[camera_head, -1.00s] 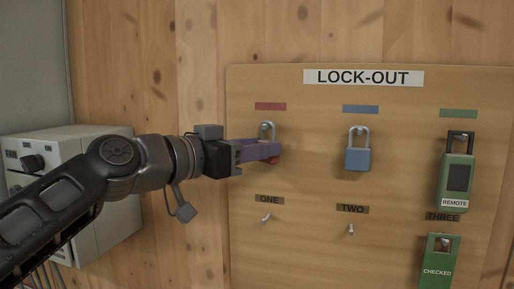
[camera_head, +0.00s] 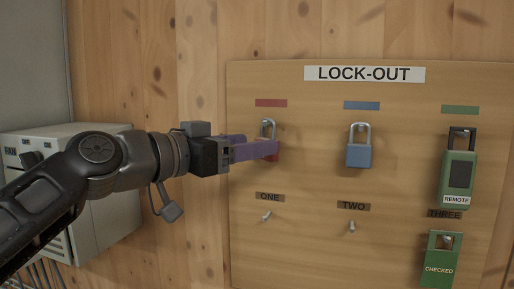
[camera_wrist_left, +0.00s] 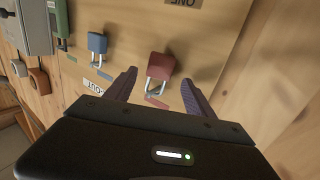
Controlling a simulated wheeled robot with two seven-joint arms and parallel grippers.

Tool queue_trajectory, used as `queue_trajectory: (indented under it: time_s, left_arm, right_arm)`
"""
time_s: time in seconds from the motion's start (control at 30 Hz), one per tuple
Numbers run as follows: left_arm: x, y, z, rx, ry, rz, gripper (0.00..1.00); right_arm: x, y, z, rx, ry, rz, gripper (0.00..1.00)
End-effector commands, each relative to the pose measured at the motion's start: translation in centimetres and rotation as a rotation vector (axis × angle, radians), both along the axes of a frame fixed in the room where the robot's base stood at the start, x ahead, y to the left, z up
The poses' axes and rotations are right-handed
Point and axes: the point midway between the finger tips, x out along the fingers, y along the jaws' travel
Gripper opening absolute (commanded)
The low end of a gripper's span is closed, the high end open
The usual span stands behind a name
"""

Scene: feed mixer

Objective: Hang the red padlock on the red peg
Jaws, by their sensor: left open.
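The red padlock hangs by its grey shackle (camera_head: 268,127) on the peg under the red strip, upper left of the LOCK-OUT board. In the head view its body is mostly hidden behind my left gripper's purple fingers. In the left wrist view, which is upside down, its red body (camera_wrist_left: 161,67) shows between the spread fingertips, with a gap on each side. My left gripper (camera_wrist_left: 159,77) is open and holds nothing; in the head view (camera_head: 270,150) it reaches in from the left. The red strip (camera_head: 271,103) is above the padlock. My right gripper is not in view.
A blue padlock (camera_head: 359,152) hangs right of the red one. A green REMOTE unit (camera_head: 458,178) and a green CHECKED tag (camera_head: 441,256) are farther right. Bare pegs stick out under labels ONE (camera_head: 266,217) and TWO (camera_head: 352,227). A grey box (camera_head: 110,216) stands behind my arm.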

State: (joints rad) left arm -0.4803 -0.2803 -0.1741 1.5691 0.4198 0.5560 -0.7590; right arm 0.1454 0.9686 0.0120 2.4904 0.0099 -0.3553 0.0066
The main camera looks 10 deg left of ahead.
Motion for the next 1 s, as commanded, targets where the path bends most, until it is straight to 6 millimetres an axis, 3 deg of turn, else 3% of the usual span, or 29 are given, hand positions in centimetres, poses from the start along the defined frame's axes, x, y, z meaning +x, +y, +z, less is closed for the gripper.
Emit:
queue_trajectory:
  time_s: [0.2,0.37,1.0]
  left_arm:
    - [-3.3,1.9,-0.1,0.001,-0.002,-0.003,0.63]
    - [-4.8,2.6,0.0,0.002,0.0,-0.007,0.63]
    - [-5.0,2.7,0.1,0.003,0.002,-0.009,0.63]
  right_arm:
    - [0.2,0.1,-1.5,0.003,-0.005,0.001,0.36]
    - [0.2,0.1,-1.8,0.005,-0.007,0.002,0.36]
    - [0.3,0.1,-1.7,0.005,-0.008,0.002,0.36]
